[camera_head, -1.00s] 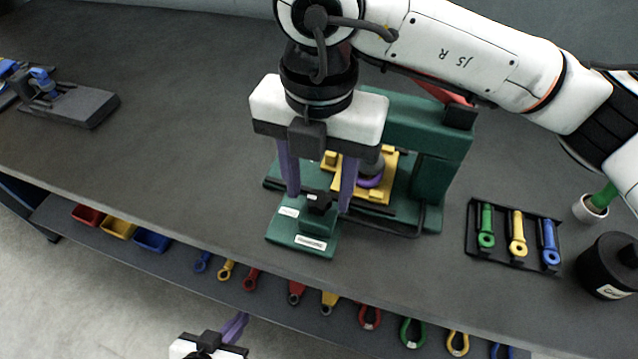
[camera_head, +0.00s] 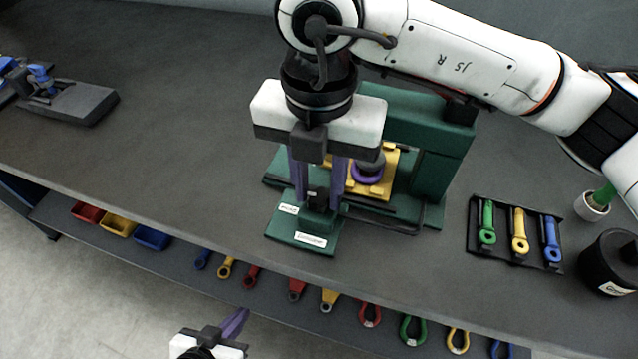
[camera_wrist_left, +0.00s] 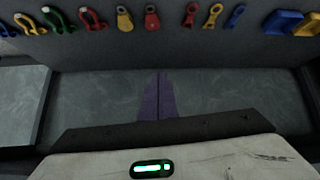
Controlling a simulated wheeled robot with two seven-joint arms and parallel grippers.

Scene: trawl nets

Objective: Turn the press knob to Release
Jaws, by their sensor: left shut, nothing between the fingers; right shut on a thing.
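The press (camera_head: 440,165) is a green machine on the bench. Its green knob base (camera_head: 300,238) projects toward the front edge and carries two white labels, too small to read surely. The black knob (camera_head: 318,200) sits on top of this base. My right gripper (camera_head: 319,203) points down over the base with its purple fingers shut on the knob, which they partly hide. My left gripper (camera_head: 238,320) is below the bench's front edge, away from the press. In the left wrist view its purple fingers (camera_wrist_left: 157,95) are together and empty.
A yellow plate (camera_head: 385,185) with a purple ring (camera_head: 367,173) sits in the press. A black tray (camera_head: 475,250) with coloured shackle pins and a black pot (camera_head: 610,265) stand right. Coloured shackles and bins (camera_head: 118,226) lie on the lower shelf.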

